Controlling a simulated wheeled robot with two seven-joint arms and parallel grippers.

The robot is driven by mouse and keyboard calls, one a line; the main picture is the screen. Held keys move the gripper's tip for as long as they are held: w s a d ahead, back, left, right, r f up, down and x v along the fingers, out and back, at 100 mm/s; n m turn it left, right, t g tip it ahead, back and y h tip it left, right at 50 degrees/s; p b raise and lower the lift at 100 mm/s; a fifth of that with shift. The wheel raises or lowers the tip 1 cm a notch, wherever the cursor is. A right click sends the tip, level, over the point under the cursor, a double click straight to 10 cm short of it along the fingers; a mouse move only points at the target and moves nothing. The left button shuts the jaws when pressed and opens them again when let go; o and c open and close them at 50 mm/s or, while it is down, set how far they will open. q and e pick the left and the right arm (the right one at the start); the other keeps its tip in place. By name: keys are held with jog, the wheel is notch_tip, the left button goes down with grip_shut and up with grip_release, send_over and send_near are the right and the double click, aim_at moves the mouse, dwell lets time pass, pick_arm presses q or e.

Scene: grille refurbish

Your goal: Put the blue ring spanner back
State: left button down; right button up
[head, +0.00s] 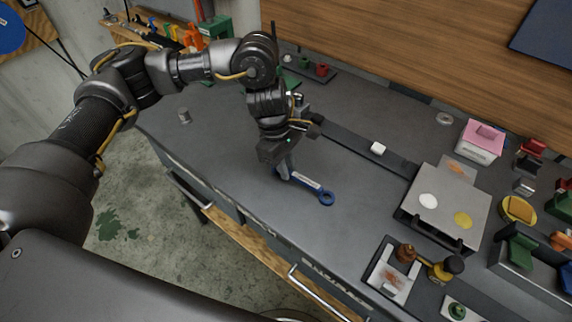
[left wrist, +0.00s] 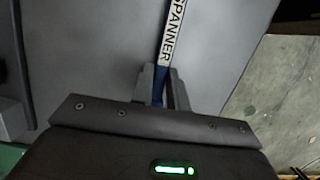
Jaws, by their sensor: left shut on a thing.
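The blue ring spanner (head: 325,197) is on or just above the grey workbench (head: 230,152), left of the middle of the bench top. It has a blue ring end and a pale label on its shaft; the label reads SPANNER in the left wrist view (left wrist: 172,35). My left gripper (head: 285,172) points down and is shut on the spanner near the end away from the visible ring. I cannot tell whether the spanner touches the bench. My right gripper is not in view.
A dark strip (head: 350,142) with a white block (head: 378,148) runs behind the spanner to a grey plate (head: 445,205) with white and yellow patches. Bottles (head: 447,267), a pink-topped box (head: 482,140) and bins (head: 530,255) crowd the right. Bench around the spanner is clear.

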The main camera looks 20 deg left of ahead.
pick_arm(q)
jog(key=shift+f, duration=0.1)
jog(key=c, duration=1.3)
grip_release()
jog(key=b+v, duration=0.1)
jog(key=v, duration=0.9)
jog(key=shift+r+b, duration=0.3)
jog(key=shift+r, duration=0.1)
jog(key=shift+a, duration=0.15)
